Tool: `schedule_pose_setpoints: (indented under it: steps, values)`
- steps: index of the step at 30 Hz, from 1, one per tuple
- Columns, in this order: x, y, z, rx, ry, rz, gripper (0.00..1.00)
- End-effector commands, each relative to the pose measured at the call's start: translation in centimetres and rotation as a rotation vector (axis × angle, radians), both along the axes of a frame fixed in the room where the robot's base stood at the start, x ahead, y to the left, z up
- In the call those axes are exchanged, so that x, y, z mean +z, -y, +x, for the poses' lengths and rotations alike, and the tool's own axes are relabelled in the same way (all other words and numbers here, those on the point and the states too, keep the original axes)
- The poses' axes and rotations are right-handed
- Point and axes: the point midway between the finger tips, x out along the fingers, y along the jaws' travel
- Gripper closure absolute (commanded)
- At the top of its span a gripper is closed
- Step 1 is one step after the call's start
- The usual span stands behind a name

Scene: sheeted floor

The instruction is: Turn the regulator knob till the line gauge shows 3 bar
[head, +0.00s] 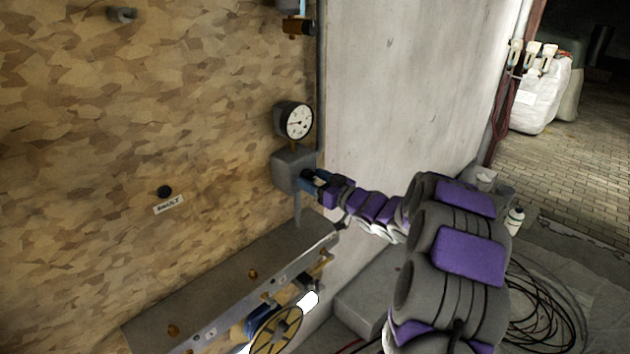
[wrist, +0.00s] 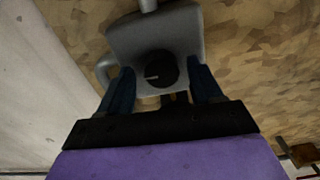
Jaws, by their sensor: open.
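The line gauge (head: 298,122) has a round white dial with a dark needle, in a dark housing on the wooden wall. Its numbers are too small to read. Below it sits the grey regulator body (head: 288,165), also seen in the wrist view (wrist: 188,35). The black regulator knob (wrist: 160,69) faces my gripper in the wrist view, with a pale mark on it pointing left. My gripper (wrist: 163,78) is open, with one blue finger on each side of the knob. A gap shows between the fingers and the knob. In the head view my gripper (head: 312,179) reaches the regulator's front.
A grey ledge (head: 215,275) with a yellow handwheel (head: 275,332) and valve parts lies below the regulator. A vertical pipe (head: 321,80) runs up the corner beside a pale wall (head: 410,85). Cables (head: 535,310) lie on the floor at right.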

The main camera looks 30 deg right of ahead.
Motion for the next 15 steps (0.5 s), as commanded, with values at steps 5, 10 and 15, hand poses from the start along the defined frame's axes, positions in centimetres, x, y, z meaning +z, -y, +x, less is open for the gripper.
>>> schedule_pose_setpoints:
  steps: [5, 10, 15]
  values:
    - [0.00, 0.00, -0.01, 0.000, 0.000, 0.000, 0.42]
    - [-0.01, 0.01, -0.02, 0.000, -0.001, 0.000, 0.58]
    - [-0.01, 0.05, -0.01, -0.001, 0.000, 0.000, 0.74]
